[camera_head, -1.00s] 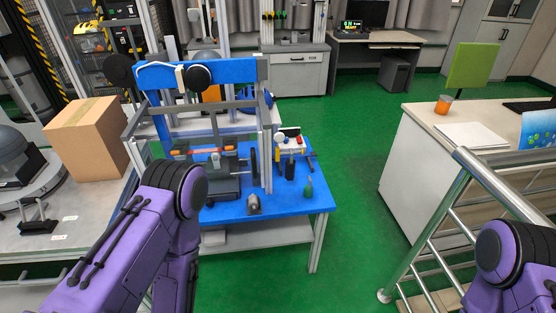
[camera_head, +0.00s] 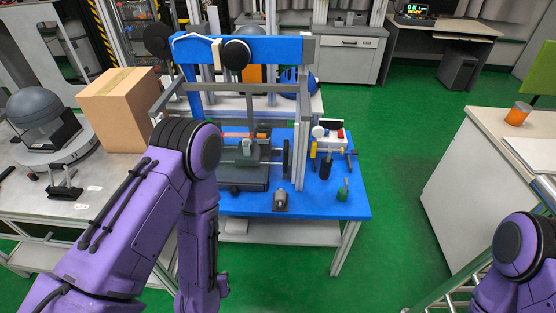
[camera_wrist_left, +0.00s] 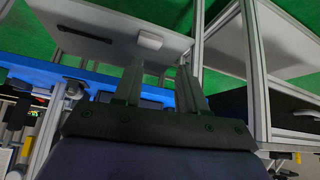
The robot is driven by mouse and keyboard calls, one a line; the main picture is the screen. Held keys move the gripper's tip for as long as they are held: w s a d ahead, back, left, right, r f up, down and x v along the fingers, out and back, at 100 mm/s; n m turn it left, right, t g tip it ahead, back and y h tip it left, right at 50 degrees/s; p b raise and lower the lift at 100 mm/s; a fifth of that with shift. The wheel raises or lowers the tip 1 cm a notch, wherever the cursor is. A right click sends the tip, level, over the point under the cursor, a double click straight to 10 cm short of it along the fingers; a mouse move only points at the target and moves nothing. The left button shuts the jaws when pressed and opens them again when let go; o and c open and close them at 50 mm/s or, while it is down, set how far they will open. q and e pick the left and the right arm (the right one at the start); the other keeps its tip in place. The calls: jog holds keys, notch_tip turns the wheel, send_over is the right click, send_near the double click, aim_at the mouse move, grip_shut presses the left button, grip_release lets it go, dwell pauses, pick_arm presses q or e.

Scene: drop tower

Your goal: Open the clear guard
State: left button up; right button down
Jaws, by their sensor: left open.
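The drop tower stands on a blue-topped table (camera_head: 340,205) in the head view, with a blue crossbeam (camera_head: 280,48) on top. A grey frame surrounds its front, with a top bar (camera_head: 235,87) and a right post (camera_head: 302,130). The clear guard's panel is too transparent to make out for certain. My left arm's elbow is in front of the tower's left side, and its forearm hangs down. My left gripper (camera_wrist_left: 158,78) shows in the wrist view, fingers apart and empty, near metal framing (camera_wrist_left: 258,70). My right gripper is out of view.
A cardboard box (camera_head: 118,110) and a grey dome device (camera_head: 38,112) are on the left bench. Small tools and a green bottle (camera_head: 343,190) are on the blue table. A white desk (camera_head: 465,180) and metal railing (camera_head: 440,295) are at right. Green floor lies between.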

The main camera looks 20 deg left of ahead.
pick_arm(q)
jog(key=w+d+m+t+b, duration=0.1)
jog(key=w+d+t+b, duration=0.25)
jog(key=w, duration=0.85)
jog(key=m+t+h+b, duration=0.1)
jog(key=m+t+b, duration=0.2)
jog(key=t+b, duration=0.35)
send_near(285, 161)
jog(key=f+t+p, duration=0.1)
jog(key=t+p, duration=0.1)
jog(key=w, duration=0.3)
jog(key=w+p, duration=0.1)
jog(key=w, duration=0.2)
jog(key=w+a, duration=0.1)
jog(key=w, duration=0.3)
jog(key=shift+w+a+f, duration=0.1)
jog(key=shift+w, duration=0.3)
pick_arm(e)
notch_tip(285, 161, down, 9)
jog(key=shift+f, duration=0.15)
